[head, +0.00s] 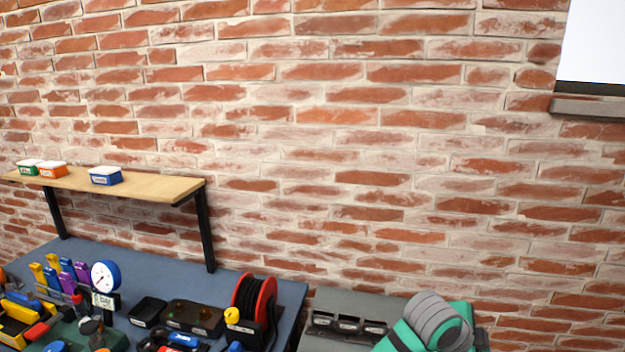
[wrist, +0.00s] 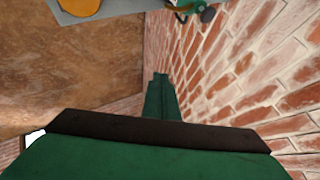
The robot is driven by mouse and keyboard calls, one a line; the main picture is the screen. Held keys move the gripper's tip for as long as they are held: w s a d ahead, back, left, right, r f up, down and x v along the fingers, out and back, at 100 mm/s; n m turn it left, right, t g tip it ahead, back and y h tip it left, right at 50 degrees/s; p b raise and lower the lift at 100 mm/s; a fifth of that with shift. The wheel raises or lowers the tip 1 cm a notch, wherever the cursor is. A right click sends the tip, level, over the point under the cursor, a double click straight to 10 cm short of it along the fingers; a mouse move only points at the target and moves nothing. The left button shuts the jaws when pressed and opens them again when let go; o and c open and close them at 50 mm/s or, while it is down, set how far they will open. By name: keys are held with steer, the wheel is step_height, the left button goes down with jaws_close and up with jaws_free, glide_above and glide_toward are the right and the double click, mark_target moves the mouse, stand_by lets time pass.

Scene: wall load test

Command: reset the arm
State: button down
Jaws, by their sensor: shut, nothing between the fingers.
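My gripper (wrist: 160,78) shows in the wrist view as green and dark parts narrowing to a tip near the middle. It is shut and empty. It points along a brick wall (wrist: 255,65), which lies to its right in that view, and nothing is seen touching its tip. In the head view a teal and grey ribbed shape shows at the bottom edge, right of centre; I cannot tell whether the fingers are there.
In the head view, a blue-grey bench (head: 290,293) at lower left holds a red cable reel (head: 268,299), a round gauge (head: 105,276) and several tools. A wooden shelf (head: 150,186) carries small boxes. A grey surface (head: 345,301) adjoins the bench.

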steer(key=s+a+f+n+t+y, duration=0.2)
steer(key=s+a+f+n+t, duration=0.4)
steer(key=s+a+f+n, duration=0.35)
steer(key=s+a+f+n+t+y, duration=0.2)
steer(key=s+a+f+n+t, duration=0.4)
steer(key=a+f+n, duration=0.55)
steer(key=s+a+r+y, duration=0.1)
steer(key=s+a+y, duration=0.1)
steer(key=s+a, duration=0.5)
steer(key=s+a+r+n+y, duration=0.1)
steer(key=s+a+y, duration=0.1)
steer(key=s+a, duration=0.6)
steer(key=s, duration=0.6)
steer(key=shift+s+r+n+y, duration=0.3)
steer(key=shift+s, duration=0.05)
